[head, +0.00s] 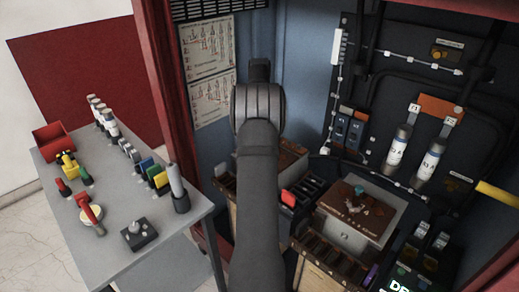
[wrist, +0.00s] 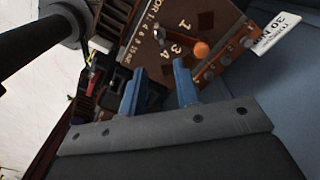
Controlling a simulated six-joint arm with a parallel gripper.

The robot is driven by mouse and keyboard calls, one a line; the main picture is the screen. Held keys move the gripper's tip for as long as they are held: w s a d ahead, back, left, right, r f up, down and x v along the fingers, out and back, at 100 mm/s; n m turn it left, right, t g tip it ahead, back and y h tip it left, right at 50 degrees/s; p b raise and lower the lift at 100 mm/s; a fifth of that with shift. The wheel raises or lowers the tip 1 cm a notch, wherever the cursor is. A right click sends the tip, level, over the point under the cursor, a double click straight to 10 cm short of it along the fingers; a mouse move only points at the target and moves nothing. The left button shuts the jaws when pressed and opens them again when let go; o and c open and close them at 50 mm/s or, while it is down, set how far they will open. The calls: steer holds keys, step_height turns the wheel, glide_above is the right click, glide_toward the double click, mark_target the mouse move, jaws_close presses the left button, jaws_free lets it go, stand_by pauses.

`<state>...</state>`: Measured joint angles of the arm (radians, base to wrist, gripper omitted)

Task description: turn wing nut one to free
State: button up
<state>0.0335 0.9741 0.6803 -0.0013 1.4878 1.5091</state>
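The brown terminal board (head: 338,221) lies in the cabinet at the lower right of the head view. It also shows at the top of the wrist view (wrist: 172,20), with printed numbers. Small metallic hardware (head: 352,207) sits on it; a metallic piece, perhaps a wing nut (wrist: 158,34), shows near the numbers in the wrist view. I cannot tell for sure which piece is wing nut one. My gripper (wrist: 156,70) has its two blue fingers apart, with nothing seen between them. The fingertips point toward the board. My arm hides the gripper in the head view.
An orange round part (wrist: 201,48) and a white tag (wrist: 278,33) are near the board. Upright white-labelled cylinders (head: 398,147) stand on the cabinet's back panel. A grey side table (head: 140,190) with tools stands left, outside the red cabinet frame (head: 175,120).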

step_height(320, 180, down, 12)
steer(key=shift+f, duration=0.1)
stand_by(0.4)
jaws_close()
